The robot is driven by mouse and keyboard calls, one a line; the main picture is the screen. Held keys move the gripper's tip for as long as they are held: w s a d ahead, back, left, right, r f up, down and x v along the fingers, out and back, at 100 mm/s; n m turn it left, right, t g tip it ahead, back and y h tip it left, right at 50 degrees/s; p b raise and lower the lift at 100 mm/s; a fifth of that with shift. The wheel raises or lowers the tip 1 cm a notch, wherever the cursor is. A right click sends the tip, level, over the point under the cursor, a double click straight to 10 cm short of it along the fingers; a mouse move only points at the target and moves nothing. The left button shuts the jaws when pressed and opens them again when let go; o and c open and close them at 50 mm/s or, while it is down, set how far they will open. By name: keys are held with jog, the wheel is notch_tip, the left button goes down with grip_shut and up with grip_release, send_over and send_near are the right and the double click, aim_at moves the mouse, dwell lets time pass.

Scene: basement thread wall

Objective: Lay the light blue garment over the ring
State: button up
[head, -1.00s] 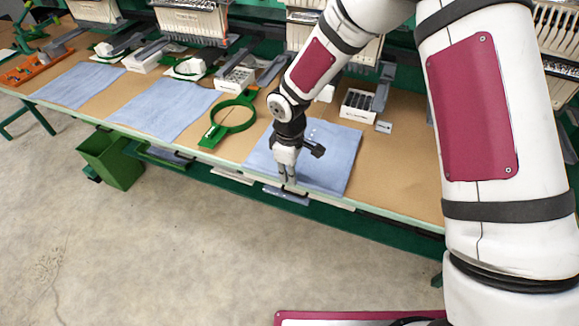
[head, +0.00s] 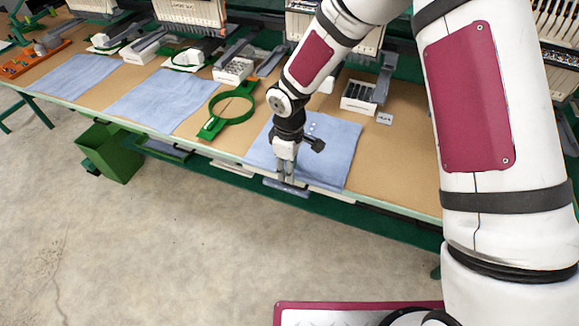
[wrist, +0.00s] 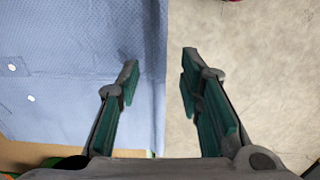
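A light blue garment (head: 338,150) lies flat on the table under my gripper, its near edge at the table's front edge. It also shows in the wrist view (wrist: 80,60), with a straight edge between my fingers. The green ring (head: 232,122) lies on the table left of this garment, with a green arm toward the front edge. My gripper (head: 287,182) points down at the garment's near edge. In the wrist view my gripper (wrist: 159,75) is open, one finger over the cloth and the other over the floor. Whether either finger touches cloth is unclear.
Two more light blue cloths (head: 150,100) (head: 75,76) lie farther left. A white box with dark slots (head: 358,98) and a small label card (head: 384,119) stand behind the garment. A green bin (head: 110,152) is below the table. Bare tabletop (head: 400,165) lies to the right.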

jog(key=shift+r, duration=0.1)
notch_tip(320, 180, up, 12)
dwell(0.6)
jog(key=s+d+r+m+t+h, duration=0.1)
jog(key=s+d+r+m, duration=0.25)
jog(key=d+r, duration=0.4)
jog(key=s+d+r+m+t, duration=0.1)
jog(key=s+d+r+m, duration=0.25)
jog(key=d+r, duration=0.4)
jog(key=s+d+r+m+t, duration=0.1)
jog(key=s+d+r+m, duration=0.1)
jog(key=s, duration=0.6)
jog(key=s+d+r+m+t+y, duration=0.1)
jog(key=s+d+r+m+t, duration=0.1)
jog(key=s, duration=0.6)
notch_tip(320, 180, up, 3)
jog(key=d+m, duration=0.1)
jog(key=m, duration=0.2)
jog(key=shift+d+f, duration=0.15)
jog(key=shift+d, duration=0.05)
